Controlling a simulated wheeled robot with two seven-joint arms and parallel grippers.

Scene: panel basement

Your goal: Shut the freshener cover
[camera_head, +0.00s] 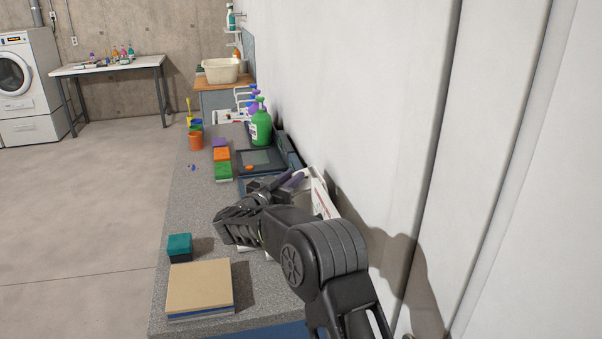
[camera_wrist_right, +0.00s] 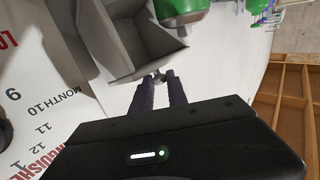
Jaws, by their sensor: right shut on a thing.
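My right gripper (camera_head: 285,182) reaches over the counter toward the wall, in front of a white piece with reddish marks (camera_head: 322,200). In the right wrist view its two dark fingers (camera_wrist_right: 160,82) come together at a small pale bit on the lower edge of a grey, open, box-like part (camera_wrist_right: 135,45). This part looks like the freshener cover; it stands open at an angle. A green rounded thing (camera_wrist_right: 180,8) shows beyond it. The arm hides most of the freshener in the head view. My left gripper is not in view.
A white card with printed numbers (camera_wrist_right: 45,100) lies close beside the fingers. On the counter (camera_head: 185,225) are a tan-topped block (camera_head: 200,287), a teal block (camera_head: 180,246), coloured sponges (camera_head: 221,155) and a green spray bottle (camera_head: 261,128). The white wall is close on the right.

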